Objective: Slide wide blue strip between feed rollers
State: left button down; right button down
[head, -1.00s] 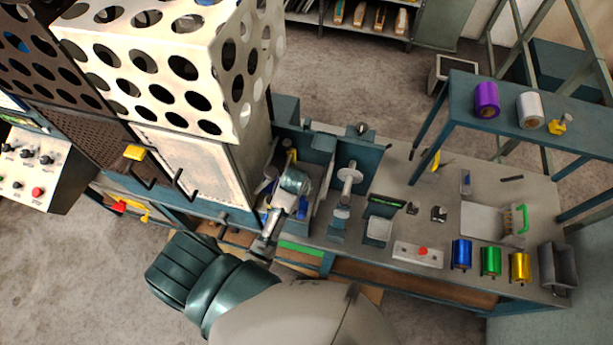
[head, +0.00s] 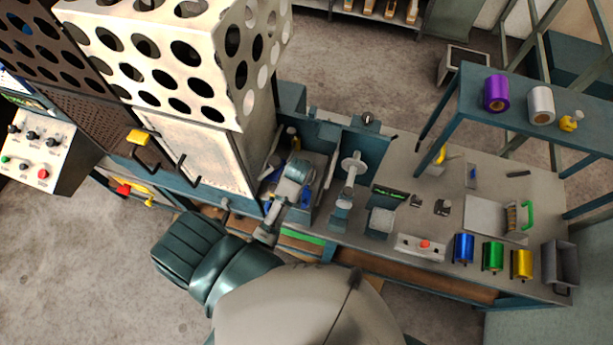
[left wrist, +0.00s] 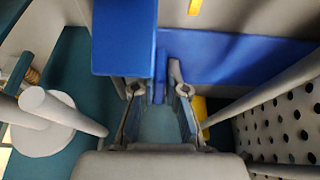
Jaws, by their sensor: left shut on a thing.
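My left gripper (head: 297,170) is inside the open teal machine bay, left of a pale reel (head: 352,166). In the left wrist view its two fingers (left wrist: 160,92) are closed in on the wide blue strip (left wrist: 160,68). A flat blue panel (left wrist: 125,38) rises beside the fingers and a broad blue surface (left wrist: 240,62) spreads behind; I cannot tell whether they are one piece. In the head view only small blue patches (head: 305,198) show around the gripper. The feed rollers cannot be made out clearly; my wrist covers part of the bay. My right gripper is out of view.
A perforated white guard (head: 165,60) stands close left of the bay. Pale cylinders (left wrist: 60,115) lie left of the fingers in the wrist view.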

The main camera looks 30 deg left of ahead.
pick_arm(q)
jog(key=shift+s+a, duration=0.1)
jog(key=shift+a, duration=0.1)
jog(key=shift+s+a, duration=0.1)
jog(key=shift+a, duration=0.6)
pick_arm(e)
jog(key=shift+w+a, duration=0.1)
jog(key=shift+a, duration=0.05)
pick_arm(q)
jog(key=shift+a+r, duration=0.1)
jog(key=shift+a, duration=0.05)
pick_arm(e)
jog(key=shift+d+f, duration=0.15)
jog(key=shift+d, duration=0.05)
